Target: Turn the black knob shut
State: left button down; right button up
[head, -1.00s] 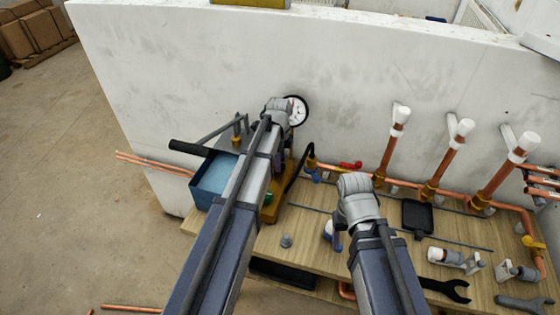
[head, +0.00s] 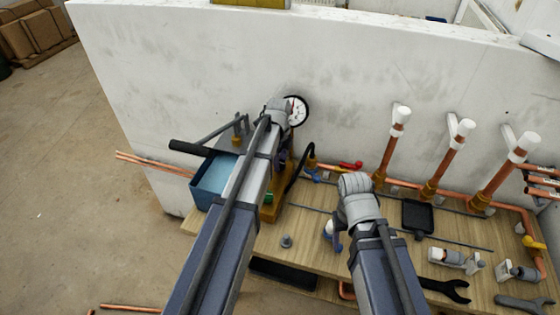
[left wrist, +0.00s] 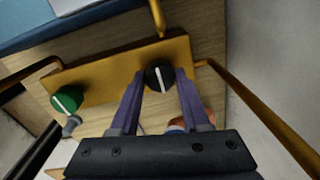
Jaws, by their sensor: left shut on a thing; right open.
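The black knob (left wrist: 159,77) with a white pointer line sits on the yellow-brown base plate in the left wrist view. The fingers of my left gripper (left wrist: 160,90) are closed on its two sides. The white line runs nearly along the fingers, slightly tilted. In the head view my left arm hides the knob and the gripper tips. A green knob (left wrist: 67,99) sits on the same plate to the left. My right gripper (head: 334,238) is over the bench, its fingertips partly hidden by its wrist; it holds nothing that I can see.
The test pump has a blue water tank (head: 213,176), a black-handled lever (head: 188,148) and a round gauge (head: 297,111). Copper pipes with white caps (head: 402,114) stand at the right. A black tray (head: 418,215) and a wrench (head: 446,289) lie on the wooden bench.

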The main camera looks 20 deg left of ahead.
pick_arm(q)
jog(key=shift+c, duration=1.9)
grip_release()
jog(key=shift+r, duration=0.1)
notch_tip(320, 180, up, 8)
jog(key=p, duration=0.8)
jog(key=shift+s, duration=0.15)
jog(key=shift+f, duration=0.2)
